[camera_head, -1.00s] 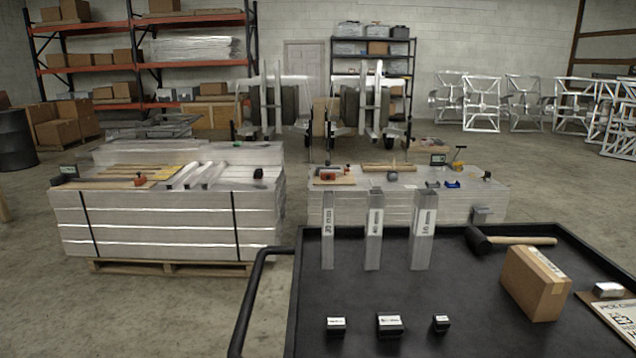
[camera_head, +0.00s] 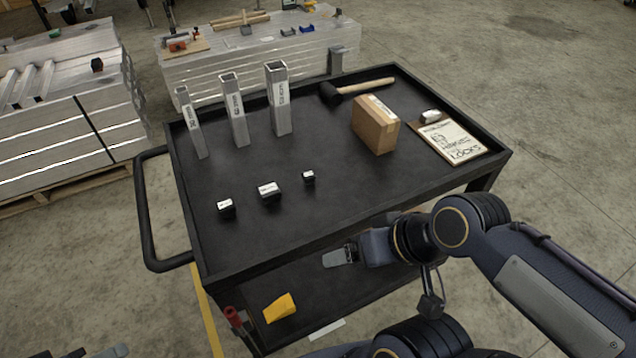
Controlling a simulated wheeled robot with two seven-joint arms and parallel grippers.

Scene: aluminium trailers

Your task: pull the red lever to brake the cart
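The red lever (camera_head: 233,316) is low at the near left corner of the black cart (camera_head: 330,222), beside its lower shelf. My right gripper (camera_head: 338,257) is at the cart's near side, right of the lever and well apart from it. Its fingers overlap from this angle, so I cannot tell if it is open. Only small parts of my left gripper (camera_head: 98,352) show at the bottom left edge, apart from the lever. Its opening is not clear.
A yellow wedge (camera_head: 280,307) lies on the lower shelf. The cart's handle (camera_head: 141,212) sticks out left. The top holds upright metal tubes (camera_head: 234,110), small black caps (camera_head: 268,192), a mallet (camera_head: 360,89), a cardboard box (camera_head: 375,126) and a clipboard (camera_head: 452,141).

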